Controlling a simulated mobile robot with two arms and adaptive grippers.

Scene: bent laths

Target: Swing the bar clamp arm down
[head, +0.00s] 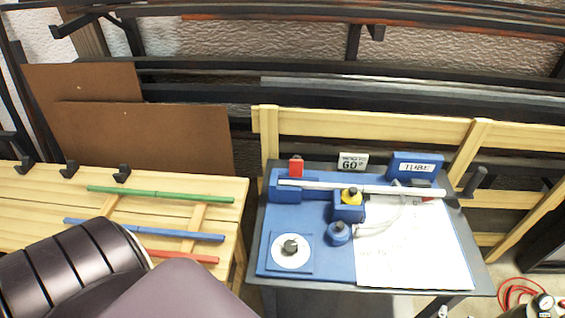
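A blue bending fixture sits on a dark-topped bench (262,285) at right of centre. A long white bar (330,186) lies across its back, from a blue block on the left to the right edge. A small red part (296,166) stands upright behind the bar's left end. A yellow knob (351,196) sits on a blue block at the bar's middle. I cannot tell which part is the bar clamp arm. Neither gripper shows; only my dark arm links cover the lower left.
A white disc with a dark knob (291,247) and a paper sheet (415,245) lie on the bench. Green (160,194), blue (145,230) and red (180,256) laths lie on the left wooden table.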

